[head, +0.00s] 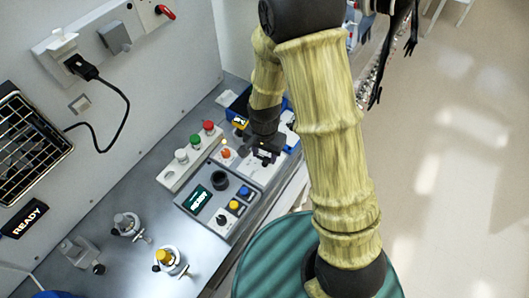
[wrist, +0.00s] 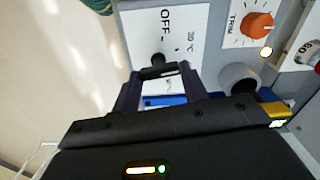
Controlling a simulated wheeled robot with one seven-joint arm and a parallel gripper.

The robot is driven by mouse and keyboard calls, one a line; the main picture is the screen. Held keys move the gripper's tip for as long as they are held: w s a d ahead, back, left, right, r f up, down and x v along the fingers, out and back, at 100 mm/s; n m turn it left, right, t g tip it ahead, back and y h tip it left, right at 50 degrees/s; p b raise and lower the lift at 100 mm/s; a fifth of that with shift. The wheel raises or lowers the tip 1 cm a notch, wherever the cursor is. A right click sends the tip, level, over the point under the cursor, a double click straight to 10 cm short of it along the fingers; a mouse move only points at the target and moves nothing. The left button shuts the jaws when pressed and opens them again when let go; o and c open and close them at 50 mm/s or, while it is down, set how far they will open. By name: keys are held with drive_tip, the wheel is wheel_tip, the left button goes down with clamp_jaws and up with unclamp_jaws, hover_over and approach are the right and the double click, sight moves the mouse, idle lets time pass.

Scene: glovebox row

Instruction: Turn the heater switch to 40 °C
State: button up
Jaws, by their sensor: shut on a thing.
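The heater switch's black knob (wrist: 157,60) is on a white panel (wrist: 140,35) in the wrist view, with the labels "OFF" and "30 °C" beyond it. My gripper (wrist: 160,72) is shut on this knob, one dark finger on each side. The knob's near part is hidden by the fingers, and I cannot tell exactly which mark it points at. No 40 °C label is readable. In the head view my gripper (head: 265,156) is down at the white panel, and the knob is hidden there.
An orange TRIM knob (wrist: 257,24) is right of the switch panel; a grey round post (wrist: 238,78) is nearer. A blue bin (head: 240,105) is behind.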

sight(264, 156)
drive_tip(key=o, duration=1)
wheel_tip(264, 156, up, 18)
drive_tip(key=shift+s+a+f+b, duration=0.1)
drive_tip(key=shift+f+b, duration=0.15)
drive_tip(key=shift+b, duration=0.5)
